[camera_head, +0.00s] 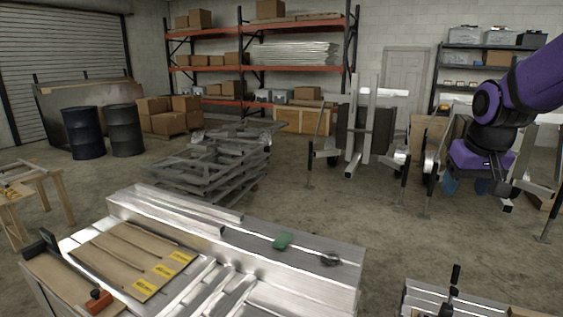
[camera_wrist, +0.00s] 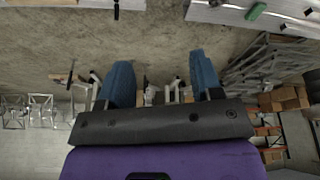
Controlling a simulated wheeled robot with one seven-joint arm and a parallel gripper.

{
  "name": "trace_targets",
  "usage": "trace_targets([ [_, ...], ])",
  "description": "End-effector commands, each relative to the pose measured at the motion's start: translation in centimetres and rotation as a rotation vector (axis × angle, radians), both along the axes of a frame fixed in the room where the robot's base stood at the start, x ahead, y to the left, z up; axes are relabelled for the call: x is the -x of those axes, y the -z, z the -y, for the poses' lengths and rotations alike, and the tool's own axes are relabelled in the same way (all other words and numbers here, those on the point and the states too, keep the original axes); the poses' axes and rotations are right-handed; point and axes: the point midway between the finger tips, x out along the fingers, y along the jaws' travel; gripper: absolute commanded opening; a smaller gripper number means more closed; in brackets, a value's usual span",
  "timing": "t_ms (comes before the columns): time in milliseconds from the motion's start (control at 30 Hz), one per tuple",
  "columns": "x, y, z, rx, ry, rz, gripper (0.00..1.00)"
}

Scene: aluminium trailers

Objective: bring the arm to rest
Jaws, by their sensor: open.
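My purple arm reaches in from the right side of the head view, raised above the floor. My gripper (camera_head: 469,187) hangs at its end, in front of the upright metal trailer frames. In the wrist view my gripper (camera_wrist: 162,78) shows two blue fingers spread well apart, with nothing between them. The wrist picture looks upside down, with the floor in its upper part.
A metal workbench (camera_head: 300,255) fills the front, bearing a green object (camera_head: 283,240) and cardboard with yellow labels (camera_head: 130,255). Stacked frames (camera_head: 215,165), two dark barrels (camera_head: 125,130) and trailer frames (camera_head: 365,130) stand beyond. Bare floor (camera_head: 360,215) lies between.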

Motion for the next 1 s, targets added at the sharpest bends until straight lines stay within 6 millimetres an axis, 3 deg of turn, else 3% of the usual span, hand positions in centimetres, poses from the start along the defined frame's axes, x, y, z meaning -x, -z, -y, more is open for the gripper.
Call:
trace_targets([
  [100, 3.5, -1.9, -1.6, 0.001, -0.025, 0.029, 0.6],
  [300, 9.4, -3.8, -3.8, -0.005, -0.065, 0.068, 0.6],
  [600, 17.4, -4.4, -6.0, -0.017, -0.124, 0.123, 0.6],
  [800, 19.9, -4.0, -6.5, -0.023, -0.144, 0.139, 0.6],
  [1000, 20.4, -3.9, -6.6, -0.024, -0.148, 0.14, 0.6],
])
